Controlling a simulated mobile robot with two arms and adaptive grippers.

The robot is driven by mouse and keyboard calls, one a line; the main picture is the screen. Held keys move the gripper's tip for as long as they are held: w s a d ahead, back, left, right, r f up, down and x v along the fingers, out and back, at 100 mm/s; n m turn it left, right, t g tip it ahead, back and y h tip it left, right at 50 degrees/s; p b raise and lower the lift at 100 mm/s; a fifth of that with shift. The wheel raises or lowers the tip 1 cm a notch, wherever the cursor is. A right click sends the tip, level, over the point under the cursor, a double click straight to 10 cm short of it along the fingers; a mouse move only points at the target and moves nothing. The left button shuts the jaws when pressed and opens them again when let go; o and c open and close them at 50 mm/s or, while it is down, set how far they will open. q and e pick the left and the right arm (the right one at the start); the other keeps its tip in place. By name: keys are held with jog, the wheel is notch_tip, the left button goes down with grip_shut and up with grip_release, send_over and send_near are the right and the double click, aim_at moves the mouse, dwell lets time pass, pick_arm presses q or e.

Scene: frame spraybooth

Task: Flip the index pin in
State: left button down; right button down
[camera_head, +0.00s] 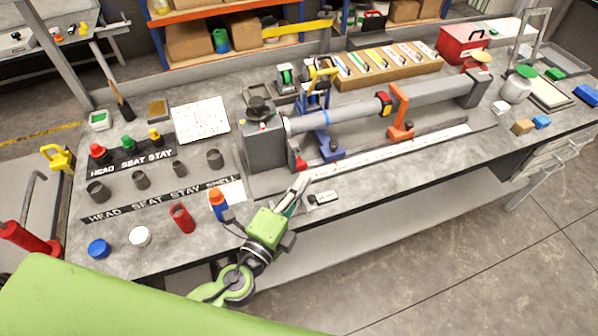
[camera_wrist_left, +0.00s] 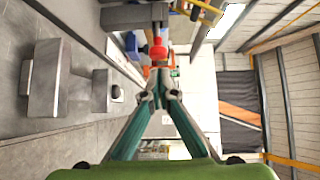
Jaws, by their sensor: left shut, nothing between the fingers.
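A grey headstock block (camera_head: 265,145) stands on the bench with a long grey tube (camera_head: 350,112) running right from it. A small red-tipped part (camera_head: 299,163), which looks like the index pin, sits at the block's lower front right corner. In the left wrist view the red part (camera_wrist_left: 157,50) shows just beyond the fingertips. My left gripper (camera_head: 302,179) is shut and empty just in front of and below the red part. I cannot tell whether they touch. My right gripper is not in view.
A blue clamp (camera_head: 328,147) and an orange clamp (camera_head: 400,115) stand along the tube. A small black-and-white item (camera_head: 322,198) lies at the bench's front edge.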

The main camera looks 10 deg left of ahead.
aim_at(301, 164)
pick_arm(q)
jog(key=shift+w+a+f, duration=0.1)
jog(key=shift+w+a, duration=0.35)
jog(key=shift+w, duration=0.2)
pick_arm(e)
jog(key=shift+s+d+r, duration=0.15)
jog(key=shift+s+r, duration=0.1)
pick_arm(q)
jog(key=shift+w+a, duration=0.3)
jog(key=shift+w, duration=0.1)
jog(key=shift+w+a, duration=0.3)
jog(key=shift+w, duration=0.15)
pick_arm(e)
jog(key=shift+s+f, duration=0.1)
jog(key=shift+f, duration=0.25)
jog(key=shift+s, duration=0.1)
